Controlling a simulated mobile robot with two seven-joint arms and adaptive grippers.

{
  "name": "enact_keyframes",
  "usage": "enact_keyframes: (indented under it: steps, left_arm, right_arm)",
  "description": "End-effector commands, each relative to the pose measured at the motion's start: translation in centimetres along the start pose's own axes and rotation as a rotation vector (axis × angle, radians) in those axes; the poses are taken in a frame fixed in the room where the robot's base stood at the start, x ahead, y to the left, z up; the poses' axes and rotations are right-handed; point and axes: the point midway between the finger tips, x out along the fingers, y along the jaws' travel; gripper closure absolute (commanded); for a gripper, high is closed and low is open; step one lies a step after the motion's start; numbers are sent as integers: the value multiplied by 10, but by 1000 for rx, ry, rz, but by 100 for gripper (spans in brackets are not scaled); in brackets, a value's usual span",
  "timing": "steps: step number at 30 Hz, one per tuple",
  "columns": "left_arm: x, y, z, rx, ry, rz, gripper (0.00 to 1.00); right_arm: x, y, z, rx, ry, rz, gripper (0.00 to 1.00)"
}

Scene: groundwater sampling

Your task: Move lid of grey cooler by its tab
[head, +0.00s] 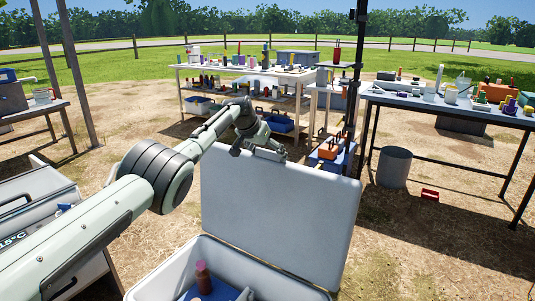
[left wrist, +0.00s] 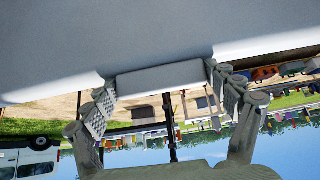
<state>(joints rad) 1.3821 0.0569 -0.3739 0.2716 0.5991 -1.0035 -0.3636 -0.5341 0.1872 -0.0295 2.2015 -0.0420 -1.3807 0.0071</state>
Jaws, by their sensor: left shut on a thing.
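The grey cooler (head: 190,262) stands open in the lower middle of the head view. Its lid (head: 285,210) is raised, standing nearly upright at the back of the box. My left gripper (head: 260,147) is at the lid's top edge and shut on the tab. In the left wrist view the tab (left wrist: 160,80) sits between the two fingers of the left gripper (left wrist: 163,92), with the lid (left wrist: 130,35) filling the top. The right gripper is not in view.
A reddish-brown bottle (head: 203,278) and blue items are inside the cooler. Another cooler marked 15°C (head: 35,215) stands at left. A white table (head: 178,90) with bottles is behind, a dark table (head: 440,104) at right. A metal bucket (head: 394,167) stands on the dirt.

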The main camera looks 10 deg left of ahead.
Motion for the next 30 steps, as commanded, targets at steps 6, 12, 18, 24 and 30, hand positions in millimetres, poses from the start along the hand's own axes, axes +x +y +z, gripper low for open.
enact_keyframes:
  steps: [6, 12, 18, 24, 30]
  left_arm:
    - [6, 4, 7, 1, -13, 6, 66]
    - [6, 4, 7, 0, -13, 6, 66]
    - [6, 3, 8, -1, -15, 6, 1]
    - [5, 1, 7, -2, -13, 4, 0]
    - [2, 0, 5, -2, -9, 2, 0]
  right_arm:
    - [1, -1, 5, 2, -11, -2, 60]
    - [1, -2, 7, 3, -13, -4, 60]
    - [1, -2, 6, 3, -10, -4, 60]
    - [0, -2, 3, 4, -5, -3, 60]
    - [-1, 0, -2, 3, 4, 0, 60]
